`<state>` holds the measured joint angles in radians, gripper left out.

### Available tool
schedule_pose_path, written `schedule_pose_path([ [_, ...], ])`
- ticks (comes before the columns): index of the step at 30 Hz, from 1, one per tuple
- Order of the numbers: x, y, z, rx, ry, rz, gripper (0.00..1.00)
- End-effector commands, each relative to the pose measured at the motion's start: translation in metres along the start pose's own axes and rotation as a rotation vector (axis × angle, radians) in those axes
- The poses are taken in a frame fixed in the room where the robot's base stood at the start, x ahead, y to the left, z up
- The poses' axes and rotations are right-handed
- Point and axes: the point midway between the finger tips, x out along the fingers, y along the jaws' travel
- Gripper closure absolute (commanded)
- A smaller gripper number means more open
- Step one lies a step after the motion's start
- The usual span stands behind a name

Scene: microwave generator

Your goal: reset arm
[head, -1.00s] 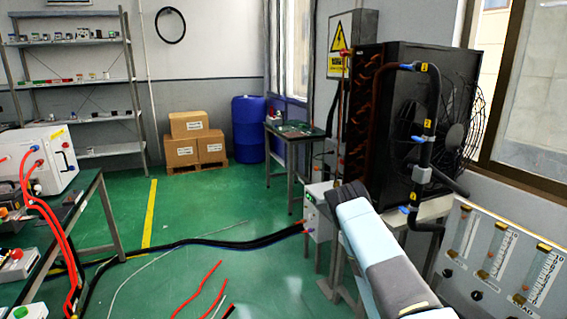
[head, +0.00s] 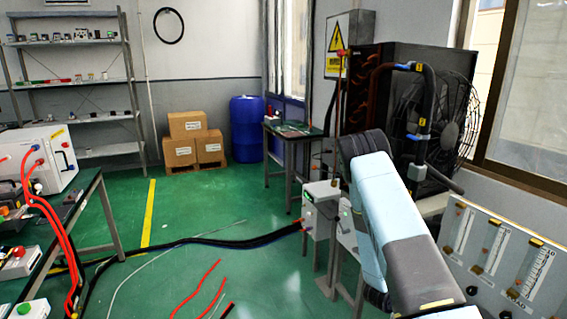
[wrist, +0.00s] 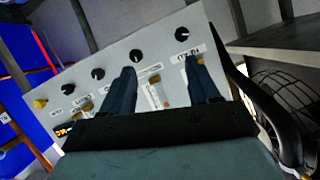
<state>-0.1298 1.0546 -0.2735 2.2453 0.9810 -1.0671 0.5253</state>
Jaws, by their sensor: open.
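My arm (head: 385,215) reaches up from the lower right of the head view and bends at a dark joint in front of the black fan unit. My gripper is out of sight in the head view. In the wrist view, my gripper (wrist: 163,88) shows two dark fingers set apart, with nothing between them. Behind the fingers is a grey panel (wrist: 150,48) with black knobs and flow gauges. I cannot tell how far the fingers are from it.
The black fan unit (head: 455,110) and the gauge panel (head: 497,250) stand close to my arm on the right. A bench (head: 85,195) with red hoses is at the left. Black cables (head: 210,242) and red tubes (head: 197,285) lie on the green floor, which is otherwise largely clear.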

Motion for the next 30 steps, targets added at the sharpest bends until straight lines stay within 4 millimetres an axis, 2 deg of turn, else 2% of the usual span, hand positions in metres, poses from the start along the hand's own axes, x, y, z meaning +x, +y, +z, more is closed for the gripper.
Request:
schedule_pose_path([
  [3,-0.013,-0.026,-0.012,0.026,-0.092,-0.021,0.39],
  [8,-0.035,-0.057,-0.027,0.039,-0.212,-0.058,0.39],
  [15,-0.075,-0.099,-0.056,0.036,-0.380,-0.136,0.39],
  [24,-0.136,-0.136,-0.101,-0.010,-0.560,-0.261,0.39],
  [30,-0.183,-0.150,-0.135,-0.067,-0.658,-0.356,0.39],
])
